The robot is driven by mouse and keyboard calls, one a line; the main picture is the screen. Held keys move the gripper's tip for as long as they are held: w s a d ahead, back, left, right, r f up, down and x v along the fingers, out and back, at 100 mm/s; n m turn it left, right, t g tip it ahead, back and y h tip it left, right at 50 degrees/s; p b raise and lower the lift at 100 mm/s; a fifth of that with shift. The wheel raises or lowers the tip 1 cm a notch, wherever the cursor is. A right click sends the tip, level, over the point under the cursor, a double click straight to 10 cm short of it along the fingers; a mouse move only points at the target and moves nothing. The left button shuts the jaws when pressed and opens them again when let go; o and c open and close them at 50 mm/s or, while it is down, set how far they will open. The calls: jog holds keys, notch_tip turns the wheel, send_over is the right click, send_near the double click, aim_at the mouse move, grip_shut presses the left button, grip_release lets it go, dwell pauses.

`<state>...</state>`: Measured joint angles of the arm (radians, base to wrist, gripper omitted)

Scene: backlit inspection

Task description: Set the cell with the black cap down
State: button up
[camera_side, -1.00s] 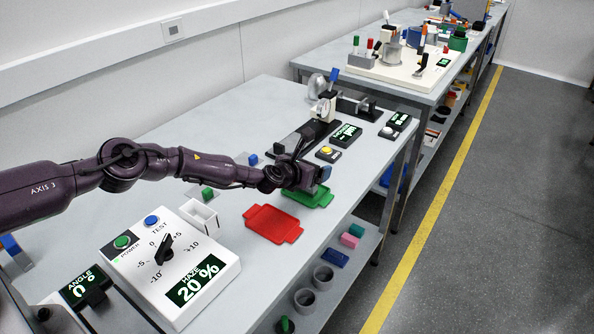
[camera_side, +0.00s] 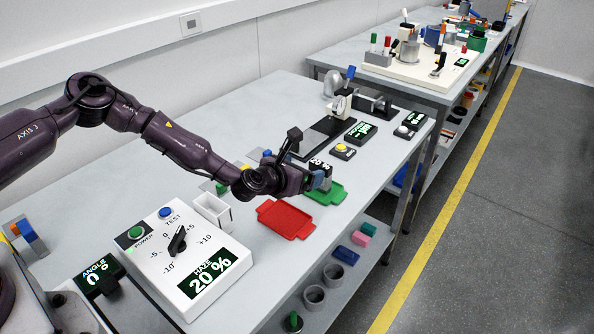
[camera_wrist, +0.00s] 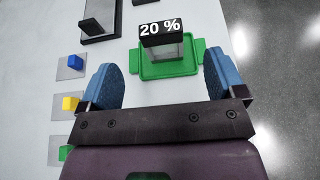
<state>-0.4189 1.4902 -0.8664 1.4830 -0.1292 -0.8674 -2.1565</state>
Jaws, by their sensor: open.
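The cell, with a black cap (camera_wrist: 162,33) marked 20 % and a clear body (camera_wrist: 166,52), stands upright on the green tray (camera_wrist: 165,72) in the wrist view. In the side view its cap (camera_side: 319,168) shows just beyond my gripper (camera_side: 318,183), which partly hides it; the green tray (camera_side: 335,193) is below. My gripper (camera_wrist: 163,80) is open, its blue fingers apart with nothing between the tips. The cell is ahead of the tips, apart from both fingers.
A red tray (camera_side: 285,219) lies nearer than the green one. A white open holder (camera_side: 212,211) and the control box (camera_side: 205,258) with knob and HAZE display are to the left. A dark stage (camera_side: 326,137) is behind.

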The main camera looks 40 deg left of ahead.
jog(key=shift+s+r, duration=0.2)
jog(key=shift+s, duration=0.3)
jog(key=shift+r, duration=0.1)
jog(key=s+d+r+m+g+h, duration=0.2)
jog(key=s+r+m, duration=0.3)
jog(key=r+m, duration=0.5)
jog(key=s+d+r+m+g+h, duration=0.15)
jog(key=s+r+m, duration=0.35)
jog(key=r+m, duration=0.55)
jog(key=s+a+r+m+g+y, duration=0.1)
jog(key=s+a+r+m, duration=0.2)
jog(key=s, duration=0.6)
jog(key=s+a+r+m+g+y, duration=0.1)
jog(key=s+a+r+m+g, duration=0.1)
jog(key=s+m, duration=0.5)
jog(key=s+a+r+m+g+y, duration=0.1)
jog(key=s+a+r+m, duration=0.3)
jog(key=s, duration=0.9)
jog(key=shift+a+r+m, duration=0.25)
jog(key=shift+a+m, duration=0.5)
jog(key=shift+a, duration=0.25)
jog(key=shift+g+y, duration=0.25)
